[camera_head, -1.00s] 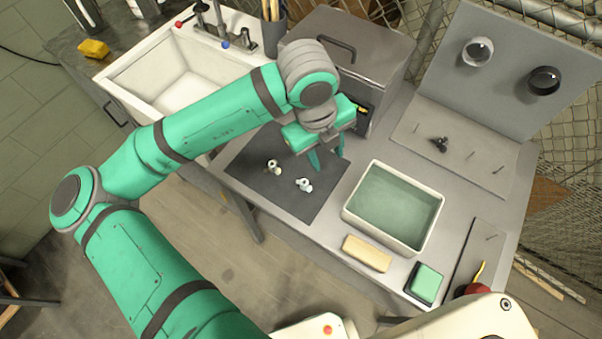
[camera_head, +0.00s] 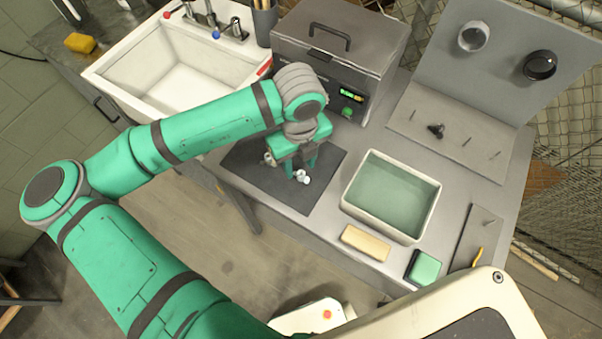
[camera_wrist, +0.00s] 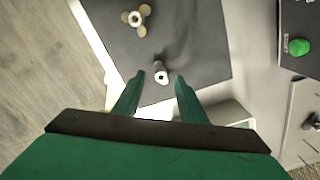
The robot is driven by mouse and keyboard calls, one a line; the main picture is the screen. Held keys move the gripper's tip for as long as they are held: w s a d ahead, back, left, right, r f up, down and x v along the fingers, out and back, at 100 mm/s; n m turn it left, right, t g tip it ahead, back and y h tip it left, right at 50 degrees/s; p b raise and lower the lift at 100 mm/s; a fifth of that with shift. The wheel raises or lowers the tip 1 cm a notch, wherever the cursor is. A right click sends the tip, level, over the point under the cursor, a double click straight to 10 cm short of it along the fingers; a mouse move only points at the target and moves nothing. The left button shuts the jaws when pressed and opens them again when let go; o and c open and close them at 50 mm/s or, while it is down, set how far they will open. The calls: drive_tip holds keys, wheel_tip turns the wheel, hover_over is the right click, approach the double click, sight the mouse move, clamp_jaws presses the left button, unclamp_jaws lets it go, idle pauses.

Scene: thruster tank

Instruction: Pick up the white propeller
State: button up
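The white propeller (camera_head: 302,177) lies on the dark mat (camera_head: 318,192); part of it is hidden behind my gripper in the head view. My gripper (camera_head: 299,169) points down over the mat at the propeller. In the wrist view my gripper (camera_wrist: 160,78) is open, with a finger on either side. The white propeller (camera_wrist: 161,73) shows between and just beyond the fingertips, apart from both fingers.
A tub of greenish water (camera_head: 434,205) stands right of the mat, with a tan block (camera_head: 366,243) and a green sponge-like block (camera_head: 424,267) in front. A grey lidded box (camera_head: 345,60) and a white sink (camera_head: 110,75) are behind. A pegged board (camera_head: 450,145) is at right.

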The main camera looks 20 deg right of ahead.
sight(301, 176)
drive_tip(key=shift+d+f, duration=0.15)
drive_tip(key=shift+f, duration=1.35)
clamp_jaws()
